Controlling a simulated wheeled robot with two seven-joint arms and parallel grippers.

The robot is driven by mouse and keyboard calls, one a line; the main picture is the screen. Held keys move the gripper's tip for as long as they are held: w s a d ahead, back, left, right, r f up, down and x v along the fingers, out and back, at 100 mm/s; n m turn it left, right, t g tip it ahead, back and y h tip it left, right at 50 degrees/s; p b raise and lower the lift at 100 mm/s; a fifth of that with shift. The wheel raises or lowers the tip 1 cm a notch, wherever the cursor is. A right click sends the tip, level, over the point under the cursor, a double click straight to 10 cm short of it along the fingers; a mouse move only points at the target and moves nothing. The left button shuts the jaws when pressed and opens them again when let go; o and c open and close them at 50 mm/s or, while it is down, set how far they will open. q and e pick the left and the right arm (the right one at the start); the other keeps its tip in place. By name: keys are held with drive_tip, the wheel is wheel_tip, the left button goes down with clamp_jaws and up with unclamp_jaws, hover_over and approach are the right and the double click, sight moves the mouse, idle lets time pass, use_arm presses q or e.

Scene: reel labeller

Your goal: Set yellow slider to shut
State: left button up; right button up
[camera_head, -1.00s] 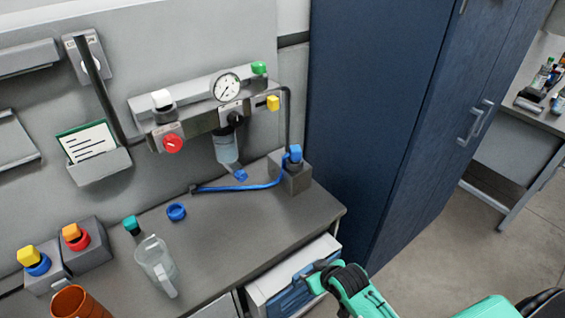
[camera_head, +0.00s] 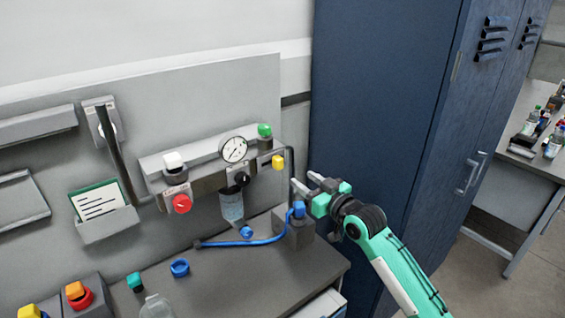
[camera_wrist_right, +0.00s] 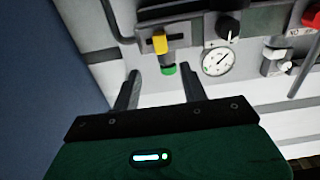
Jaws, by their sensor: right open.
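The yellow slider (camera_head: 278,162) is a small yellow block at the right end of the grey air unit on the wall panel. In the right wrist view the yellow slider (camera_wrist_right: 160,43) shows upside down above a green knob (camera_wrist_right: 168,69). My right gripper (camera_head: 306,185) is open and empty, to the right of and a little below the slider, apart from it. In the right wrist view the fingertips (camera_wrist_right: 161,90) stand apart, with the slider beyond them, roughly between them. My left gripper is not in view.
A pressure gauge (camera_head: 233,149), a red knob (camera_head: 181,203) and a green knob (camera_head: 264,130) sit on the same unit. A black hose runs down beside the slider to a blue-topped block (camera_head: 299,232). A blue cabinet (camera_head: 380,120) stands close on the right.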

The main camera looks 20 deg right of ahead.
sight(281, 164)
drive_tip(key=p+x, duration=0.3)
drive_tip(key=x, duration=0.6)
drive_tip(key=shift+x, duration=1)
drive_tip(key=shift+f, duration=0.1)
clamp_jaws()
